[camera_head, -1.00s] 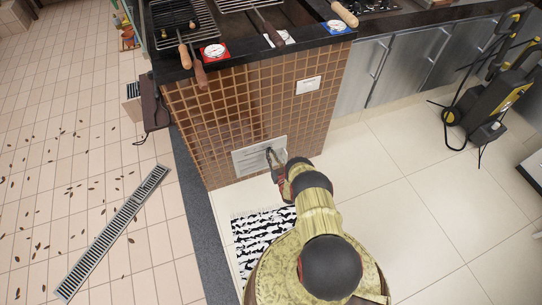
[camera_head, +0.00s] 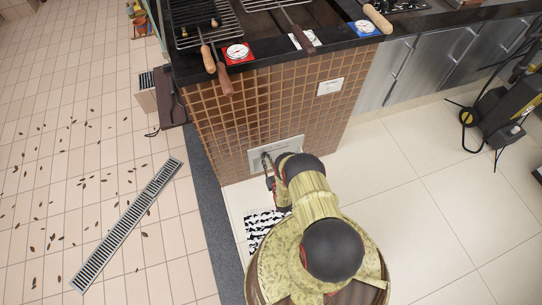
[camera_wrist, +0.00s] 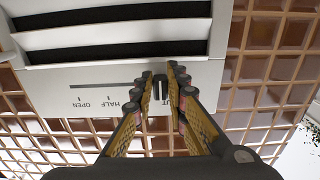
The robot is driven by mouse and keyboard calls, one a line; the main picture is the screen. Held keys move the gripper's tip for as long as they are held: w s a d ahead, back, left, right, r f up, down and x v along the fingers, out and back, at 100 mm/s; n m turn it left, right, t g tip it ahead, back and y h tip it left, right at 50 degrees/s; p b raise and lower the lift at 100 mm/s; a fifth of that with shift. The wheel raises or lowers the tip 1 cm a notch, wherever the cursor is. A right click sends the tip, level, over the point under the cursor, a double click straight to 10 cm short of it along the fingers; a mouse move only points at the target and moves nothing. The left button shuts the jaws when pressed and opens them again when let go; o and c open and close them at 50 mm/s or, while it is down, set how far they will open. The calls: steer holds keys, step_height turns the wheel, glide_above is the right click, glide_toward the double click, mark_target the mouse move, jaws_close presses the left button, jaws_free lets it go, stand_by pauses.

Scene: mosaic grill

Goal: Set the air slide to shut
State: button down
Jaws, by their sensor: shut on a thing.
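The air slide's pale grey plate (camera_head: 290,143) is set low in the tiled side of the grill. In the wrist view the plate (camera_wrist: 60,75) appears upside down, with two dark louvre openings and a thin slot marked OPEN and HALF. My gripper (camera_wrist: 163,78) is at the slot's right end in that view, past HALF, its fingers closed around the slide's small knob. The fingers largely hide the knob and any mark there. In the head view my gripper (camera_head: 267,160) is at the plate's left part, partly hidden by my arm.
Brown tiles (camera_head: 225,125) surround the plate. Above is a dark counter edge (camera_head: 300,55) with grill racks and wooden-handled tools. A black-and-white mat (camera_head: 262,225) lies on the floor below. Floor to the right is clear up to a yellow-and-black machine (camera_head: 500,115).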

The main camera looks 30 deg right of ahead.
steer(key=shift+w+a, duration=0.25)
steer(key=shift+a, duration=0.75)
steer(key=c, duration=1.8)
jaws_free()
steer(key=shift+a, duration=0.1)
steer(key=shift+o, duration=0.2)
steer(key=v, duration=1.2)
